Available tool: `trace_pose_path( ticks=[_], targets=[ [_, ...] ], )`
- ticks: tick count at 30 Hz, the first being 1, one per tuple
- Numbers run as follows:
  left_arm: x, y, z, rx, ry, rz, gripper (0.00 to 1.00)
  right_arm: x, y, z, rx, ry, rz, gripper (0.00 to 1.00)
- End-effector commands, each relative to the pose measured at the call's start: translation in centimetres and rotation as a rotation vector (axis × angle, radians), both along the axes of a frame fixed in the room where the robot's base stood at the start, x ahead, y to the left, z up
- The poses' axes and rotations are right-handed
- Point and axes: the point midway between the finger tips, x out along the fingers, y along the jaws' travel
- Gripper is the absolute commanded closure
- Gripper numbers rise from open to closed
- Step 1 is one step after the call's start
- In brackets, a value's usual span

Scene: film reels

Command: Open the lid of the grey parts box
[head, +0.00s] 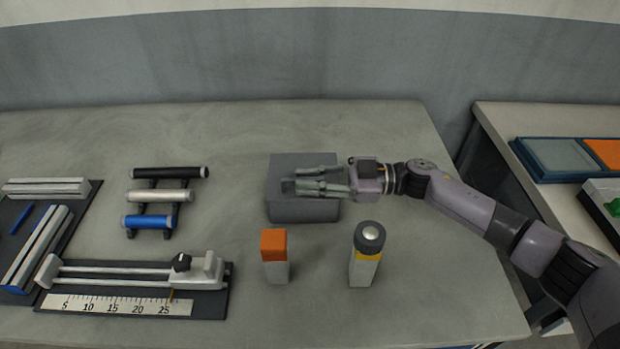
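The grey parts box (302,211) stands on the table, right of the middle. Its top looks flat, with the lid appearing down. My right gripper (292,180) reaches in from the right, and its fingers lie across the top of the box in the head view, covering part of the lid. My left gripper is out of view.
A rack of rollers (160,197) and a ruled splicer (135,285) lie left. A side table with trays (565,160) is right.

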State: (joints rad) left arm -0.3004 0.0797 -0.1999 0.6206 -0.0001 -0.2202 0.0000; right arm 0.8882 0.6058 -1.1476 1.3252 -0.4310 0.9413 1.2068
Motion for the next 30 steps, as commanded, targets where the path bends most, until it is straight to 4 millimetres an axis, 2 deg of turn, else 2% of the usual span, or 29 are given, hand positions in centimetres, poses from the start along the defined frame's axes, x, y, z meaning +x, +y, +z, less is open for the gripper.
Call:
trace_pose_path(
  ticks=[6, 30],
  targets=[
    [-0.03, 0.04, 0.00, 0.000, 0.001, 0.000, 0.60, 0.00, -0.02, 0.01, 0.000, 0.000, 0.000, 1.00],
    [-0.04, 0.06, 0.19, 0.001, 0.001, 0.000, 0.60, -0.03, -0.02, 0.12, -0.001, 0.005, 0.002, 1.00]
  ],
)
